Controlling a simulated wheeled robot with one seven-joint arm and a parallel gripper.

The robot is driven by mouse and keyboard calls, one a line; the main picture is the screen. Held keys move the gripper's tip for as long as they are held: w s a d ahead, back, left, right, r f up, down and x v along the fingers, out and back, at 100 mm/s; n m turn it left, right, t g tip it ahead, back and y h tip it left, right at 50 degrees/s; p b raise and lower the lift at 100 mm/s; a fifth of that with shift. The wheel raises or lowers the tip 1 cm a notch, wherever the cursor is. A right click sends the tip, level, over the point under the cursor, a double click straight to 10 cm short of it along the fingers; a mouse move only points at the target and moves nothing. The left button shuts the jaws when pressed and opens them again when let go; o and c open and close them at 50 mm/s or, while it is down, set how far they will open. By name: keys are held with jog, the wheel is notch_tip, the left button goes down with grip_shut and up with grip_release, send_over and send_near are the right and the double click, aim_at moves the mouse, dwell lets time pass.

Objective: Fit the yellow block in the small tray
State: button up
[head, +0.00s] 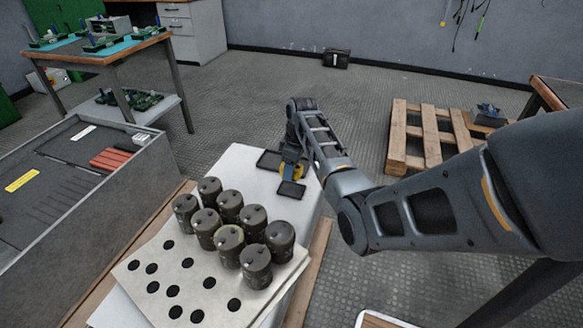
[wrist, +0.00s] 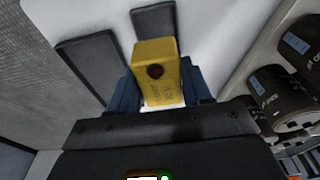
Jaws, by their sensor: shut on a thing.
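The yellow block (wrist: 155,75) is between the blue fingers of my gripper (wrist: 160,90), which is shut on it. A dark round spot shows on the block's face. In the head view the block shows only as a bit of yellow (head: 284,169) at my gripper (head: 291,172), over the white surface. Two flat dark trays lie there: one (head: 268,159) at the far side and one (head: 291,191) nearer. In the wrist view one tray (wrist: 90,68) is left of the block, and the other (wrist: 152,20) is partly hidden behind it. I cannot tell which is the small tray, or whether the block touches one.
Several dark cylindrical capacitors (head: 229,240) stand on a white board with holes (head: 140,285), close to the nearer tray. A grey bin (head: 60,215) is at left. A wooden pallet (head: 432,135) lies on the floor at right. The white surface (head: 238,180) left of the trays is clear.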

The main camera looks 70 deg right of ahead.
jog(key=shift+f+b, duration=2.3)
jog(key=shift+f, duration=0.15)
jog(key=shift+r+p, duration=0.1)
jog(key=shift+p, duration=0.65)
jog(key=shift+f, duration=0.75)
jog(key=o, duration=1.3)
jog(key=shift+s+r+p, duration=0.2)
jog(key=shift+r+p, duration=0.15)
jog(key=shift+r, duration=0.95)
jog(key=shift+s+r+p, duration=0.25)
jog(key=shift+r+p, duration=0.15)
jog(key=shift+r, duration=0.85)
jog(key=shift+s+r+p, duration=0.2)
jog(key=shift+r+p, duration=0.15)
jog(key=shift+r, duration=0.95)
